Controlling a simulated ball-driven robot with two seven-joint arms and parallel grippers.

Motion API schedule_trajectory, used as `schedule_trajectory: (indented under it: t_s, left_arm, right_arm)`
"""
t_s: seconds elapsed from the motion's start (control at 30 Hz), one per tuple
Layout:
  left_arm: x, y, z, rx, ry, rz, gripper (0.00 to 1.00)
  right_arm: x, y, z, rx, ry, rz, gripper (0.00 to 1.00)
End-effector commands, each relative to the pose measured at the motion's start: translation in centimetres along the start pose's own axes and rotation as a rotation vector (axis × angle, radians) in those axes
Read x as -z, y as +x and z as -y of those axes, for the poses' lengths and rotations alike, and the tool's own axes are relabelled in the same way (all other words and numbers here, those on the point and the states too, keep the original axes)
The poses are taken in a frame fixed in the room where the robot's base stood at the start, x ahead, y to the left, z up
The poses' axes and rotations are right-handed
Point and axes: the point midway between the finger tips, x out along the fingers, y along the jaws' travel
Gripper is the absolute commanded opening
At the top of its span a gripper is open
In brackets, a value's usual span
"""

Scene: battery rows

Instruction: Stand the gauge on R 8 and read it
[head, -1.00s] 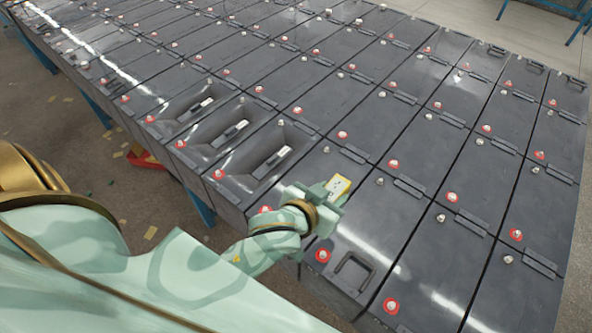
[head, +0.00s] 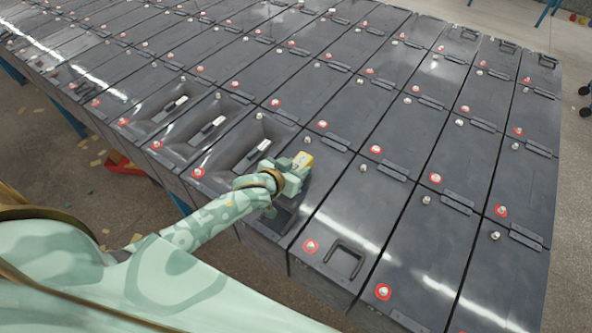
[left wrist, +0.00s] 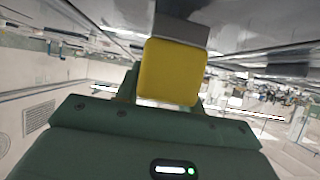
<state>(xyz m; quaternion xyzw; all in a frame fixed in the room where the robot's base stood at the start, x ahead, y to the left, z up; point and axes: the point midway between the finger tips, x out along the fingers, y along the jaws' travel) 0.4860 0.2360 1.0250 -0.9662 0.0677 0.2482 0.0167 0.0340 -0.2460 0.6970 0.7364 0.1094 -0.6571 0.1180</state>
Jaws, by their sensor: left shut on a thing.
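My left gripper (head: 295,172) is shut on the gauge (head: 303,160), a small yellow block with a pale face. It holds the gauge over the near row of grey batteries, just right of the last battery with a sunken top. In the left wrist view the gauge (left wrist: 172,72) fills the space between the fingers, with a grey part above it. I cannot tell whether the gauge touches a battery. No number for R 8 is readable. The gripper and forearm hide part of the battery beneath. My right gripper is not in view.
Three batteries have sunken tops with a pale-ended bar in each, one of them here (head: 258,146). Red-ringed terminals (head: 310,246) and raised handles (head: 345,260) stand up from the lids. A red item (head: 125,166) lies on the floor at left.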

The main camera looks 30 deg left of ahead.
Motion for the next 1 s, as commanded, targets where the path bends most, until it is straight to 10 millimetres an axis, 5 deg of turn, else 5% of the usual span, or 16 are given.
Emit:
schedule_trajectory:
  t_s: [0.43,0.47,0.53,0.83,1.0]
  left_arm:
    - [-0.9,0.6,0.0,0.0,-0.001,-0.003,0.05]
    - [-0.9,0.5,0.0,0.0,0.0,-0.002,0.46]
    - [-0.8,0.5,0.0,0.0,0.0,-0.002,0.6]
    - [-0.6,0.3,0.0,0.0,0.0,-0.002,0.6]
    - [-0.6,-2.1,0.0,-0.001,-0.002,-0.001,0.6]
  right_arm:
    - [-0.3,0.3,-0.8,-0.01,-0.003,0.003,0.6]
    - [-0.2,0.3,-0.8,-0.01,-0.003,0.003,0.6]
    - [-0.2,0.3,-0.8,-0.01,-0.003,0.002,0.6]
    - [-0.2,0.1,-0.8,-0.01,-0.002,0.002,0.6]
    - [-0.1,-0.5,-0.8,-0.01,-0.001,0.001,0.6]
